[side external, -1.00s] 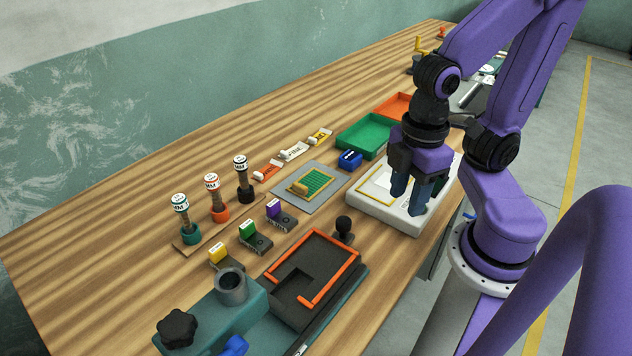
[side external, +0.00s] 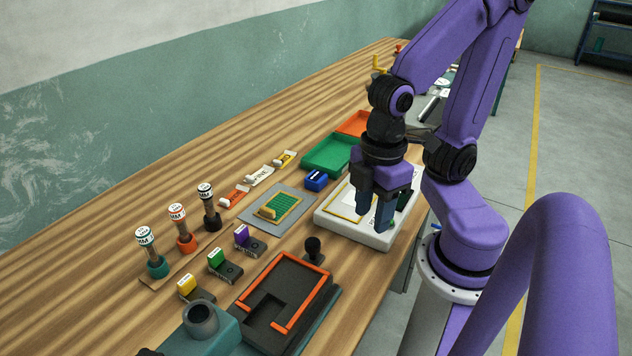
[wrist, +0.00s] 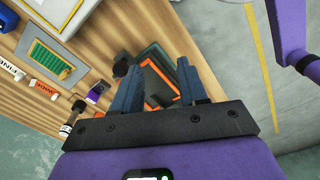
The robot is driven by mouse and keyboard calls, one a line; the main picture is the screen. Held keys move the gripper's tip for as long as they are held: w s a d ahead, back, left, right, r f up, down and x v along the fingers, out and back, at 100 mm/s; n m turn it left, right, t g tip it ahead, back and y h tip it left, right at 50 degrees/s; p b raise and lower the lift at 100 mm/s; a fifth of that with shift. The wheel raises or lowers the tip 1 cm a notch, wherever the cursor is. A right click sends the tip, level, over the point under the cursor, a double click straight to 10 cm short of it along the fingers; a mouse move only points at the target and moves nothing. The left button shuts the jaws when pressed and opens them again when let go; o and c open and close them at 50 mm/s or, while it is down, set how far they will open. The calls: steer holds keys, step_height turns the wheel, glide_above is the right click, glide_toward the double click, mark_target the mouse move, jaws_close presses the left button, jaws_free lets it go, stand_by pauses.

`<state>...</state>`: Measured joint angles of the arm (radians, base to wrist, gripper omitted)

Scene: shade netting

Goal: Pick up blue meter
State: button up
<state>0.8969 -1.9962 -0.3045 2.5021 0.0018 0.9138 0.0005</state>
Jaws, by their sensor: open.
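The blue meter appears to be a small blue block (side external: 316,181) with a pale mark on top. It sits on the wooden bench in front of the green tray, left of the white flat device.
A green tray (side external: 309,164) and an orange tray stand behind the blue block. A grey mat (side external: 253,217) with a green grid lies to its left. Stamps, coloured blocks and a dark orange-rimmed tray (side external: 244,311) fill the nearer bench. The bench's left side is clear.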

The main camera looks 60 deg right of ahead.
steer(key=shift+o, duration=0.3)
steer(key=o, duration=0.7)
steer(key=n+h, duration=0.5)
steer(key=h, duration=0.9)
glide_toward(314, 177)
steer(key=x, duration=1)
steer(key=shift+d+f, duration=0.1)
steer(key=shift+d, duration=0.05)
